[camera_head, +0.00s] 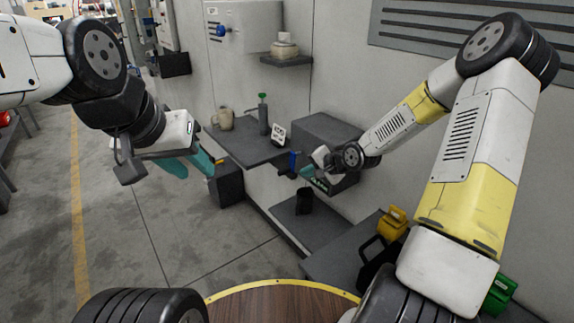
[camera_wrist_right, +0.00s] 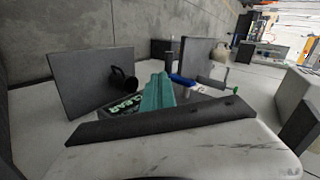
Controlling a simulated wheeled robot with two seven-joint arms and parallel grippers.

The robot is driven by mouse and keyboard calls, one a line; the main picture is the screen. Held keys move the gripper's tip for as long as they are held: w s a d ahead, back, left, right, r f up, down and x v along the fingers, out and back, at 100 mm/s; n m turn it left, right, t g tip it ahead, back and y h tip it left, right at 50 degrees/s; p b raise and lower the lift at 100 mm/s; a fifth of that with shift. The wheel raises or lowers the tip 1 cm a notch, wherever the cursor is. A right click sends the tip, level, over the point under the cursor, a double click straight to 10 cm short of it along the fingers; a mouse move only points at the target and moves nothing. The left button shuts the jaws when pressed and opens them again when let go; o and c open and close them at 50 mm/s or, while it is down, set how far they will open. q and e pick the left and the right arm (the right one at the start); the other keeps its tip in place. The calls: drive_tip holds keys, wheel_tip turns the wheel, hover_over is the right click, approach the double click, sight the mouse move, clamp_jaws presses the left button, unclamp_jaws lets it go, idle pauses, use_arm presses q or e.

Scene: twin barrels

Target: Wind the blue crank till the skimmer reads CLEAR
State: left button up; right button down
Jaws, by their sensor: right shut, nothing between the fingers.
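My left gripper (camera_head: 190,164) hangs open and empty, left of the shelf.
A black mug (camera_head: 304,200) is on a lower shelf. A yellow can (camera_head: 393,222) stands nearer. The floor at left is open.

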sight(284, 171)
drive_tip(key=w+a+f+m+g+h, duration=0.1)
drive_tip(key=w+a+f+m, duration=0.2)
drive_tip(key=w+a+f, duration=0.2)
drive_tip(key=shift+w+a+f, duration=0.15)
drive_tip(key=shift+w, duration=0.9)
drive_tip(key=shift+w+a+f+t+y, duration=0.15)
drive_tip(key=shift+f+t+y, duration=0.15)
drive_tip(key=shift+t, duration=0.3)
drive_tip(key=t, duration=0.1)
drive_tip(key=t+y, duration=0.1)
drive_tip(key=w+t+y, duration=0.1)
drive_tip(key=shift+a+f+m, duration=0.3)
drive_tip(key=shift+f, duration=0.1)
drive_tip(key=w+t+y, duration=0.1)
drive_tip(key=t, duration=0.1)
drive_tip(key=w+a+t+y, duration=0.1)
drive_tip(key=shift+a+t+y, duration=0.15)
drive_tip(key=shift+t+y, duration=0.15)
drive_tip(key=shift+t, duration=0.1)
drive_tip(key=shift+r, duration=0.15)
drive_tip(key=shift+w+a, duration=0.15)
